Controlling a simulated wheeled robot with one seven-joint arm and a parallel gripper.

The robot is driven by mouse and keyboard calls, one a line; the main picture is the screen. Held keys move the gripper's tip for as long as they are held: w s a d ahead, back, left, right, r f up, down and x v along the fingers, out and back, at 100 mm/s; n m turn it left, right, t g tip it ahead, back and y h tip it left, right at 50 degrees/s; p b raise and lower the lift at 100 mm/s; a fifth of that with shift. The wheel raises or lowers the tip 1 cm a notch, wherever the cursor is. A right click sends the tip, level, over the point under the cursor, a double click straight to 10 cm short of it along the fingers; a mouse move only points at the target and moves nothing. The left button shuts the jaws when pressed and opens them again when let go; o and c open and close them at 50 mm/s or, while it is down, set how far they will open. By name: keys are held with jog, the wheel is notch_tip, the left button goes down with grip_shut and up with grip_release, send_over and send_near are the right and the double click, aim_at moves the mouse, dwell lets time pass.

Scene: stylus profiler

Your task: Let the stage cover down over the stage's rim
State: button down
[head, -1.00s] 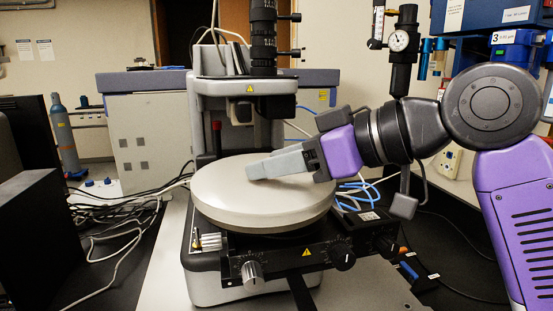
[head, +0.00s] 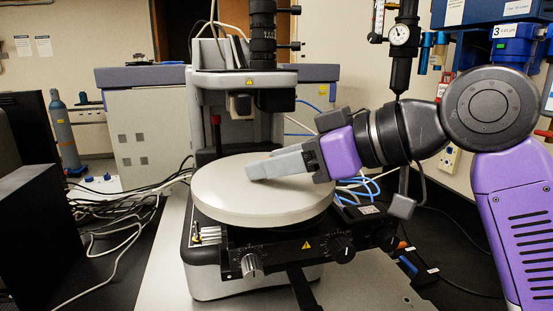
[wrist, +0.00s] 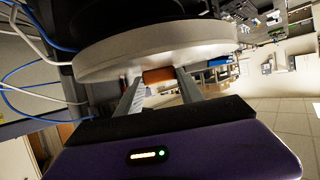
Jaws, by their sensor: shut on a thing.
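The stage cover (head: 235,195) is a wide, round, off-white disc over the profiler's stage, in the middle of the head view. Its pale side wall (wrist: 165,58) spans the upper wrist view. My gripper (head: 250,172) reaches in from the right, its grey fingers over the cover's top. In the wrist view my gripper (wrist: 158,84) is shut on a brown-orange grip piece (wrist: 158,76) at the cover. The stage's rim is hidden beneath the cover. A dark part shows under the cover's front right edge. I cannot tell whether the cover touches the rim.
The profiler's column and optics (head: 262,45) stand right behind the cover. A black front panel with knobs (head: 251,265) lies below it. Blue hoses (head: 360,186) run at the right and loose cables (head: 115,215) lie at the left. A black box (head: 38,235) stands at far left.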

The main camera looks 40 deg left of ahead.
aim_at(323, 190)
jog(key=c, duration=0.7)
grip_release()
jog(key=shift+o, duration=0.2)
jog(key=b+v, duration=0.1)
jog(key=v, duration=0.6)
jog(key=shift+d, duration=0.2)
jog(key=shift+d+r, duration=0.15)
jog(key=shift+r, duration=0.05)
